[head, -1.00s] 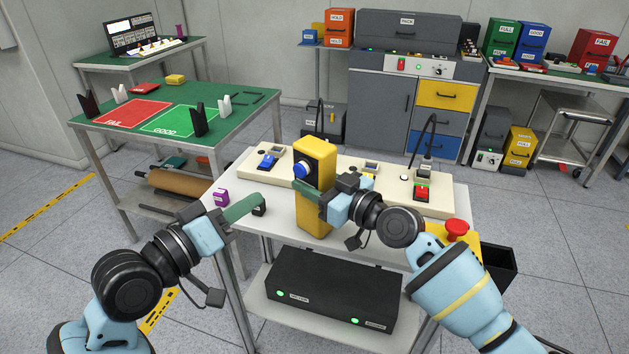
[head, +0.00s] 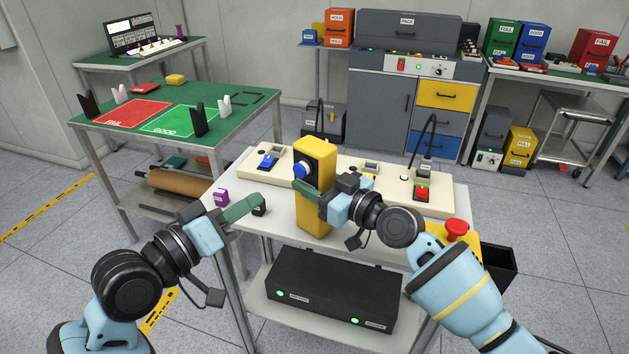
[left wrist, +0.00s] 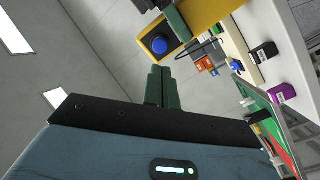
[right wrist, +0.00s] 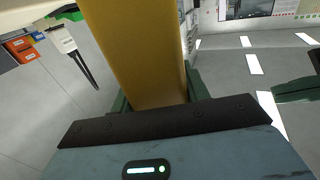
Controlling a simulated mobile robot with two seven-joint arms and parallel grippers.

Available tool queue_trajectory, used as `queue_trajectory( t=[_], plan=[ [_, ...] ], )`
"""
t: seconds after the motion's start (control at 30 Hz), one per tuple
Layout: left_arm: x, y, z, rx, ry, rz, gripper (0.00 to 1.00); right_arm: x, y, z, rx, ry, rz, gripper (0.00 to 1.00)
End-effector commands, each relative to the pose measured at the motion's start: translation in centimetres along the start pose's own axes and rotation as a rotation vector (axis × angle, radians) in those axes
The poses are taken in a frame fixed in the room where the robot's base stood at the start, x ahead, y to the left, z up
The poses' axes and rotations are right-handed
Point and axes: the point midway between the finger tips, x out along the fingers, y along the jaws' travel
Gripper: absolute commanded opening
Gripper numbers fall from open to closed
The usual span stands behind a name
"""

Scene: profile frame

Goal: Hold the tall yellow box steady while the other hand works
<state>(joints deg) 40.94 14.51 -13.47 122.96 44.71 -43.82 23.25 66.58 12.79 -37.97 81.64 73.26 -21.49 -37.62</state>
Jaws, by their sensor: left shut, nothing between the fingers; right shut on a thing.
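The tall yellow box (head: 316,207) stands upright on the white table (head: 281,212). A round blue button (head: 300,169) in a black surround faces left on its upper part. My right gripper (head: 309,191) is shut on the yellow box, around its middle. The box fills the space between the fingers in the right wrist view (right wrist: 135,50). My left gripper (head: 259,201) is shut and empty, left of the box and apart from it. Its closed green fingers point towards the blue button (left wrist: 160,45) in the left wrist view.
A small black block (head: 259,209) and a purple block (head: 221,195) sit at the table's left. Cream fixtures (head: 257,172) line its back edge. A red emergency button (head: 457,229) stands at the right corner. A black case (head: 333,287) fills the lower shelf.

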Motion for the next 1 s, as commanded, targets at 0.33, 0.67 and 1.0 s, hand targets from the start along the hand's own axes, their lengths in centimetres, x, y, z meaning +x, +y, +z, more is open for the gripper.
queue_trajectory(
  t=[0.33,0.67,1.0],
  plan=[
    [0.0,0.0,0.0,0.0,0.0,0.0,0.0,0.0,0.0,0.1,0.0,-0.002,0.0,0.12],
    [0.6,0.7,0.3,-0.081,0.067,0.054,0.0,0.0,0.0,0.1,0.0,-0.002,0.0,0.12],
    [1.1,2.0,0.5,-0.429,0.381,0.221,0.0,0.0,0.0,0.1,0.0,-0.002,0.0,0.12]
  ],
)
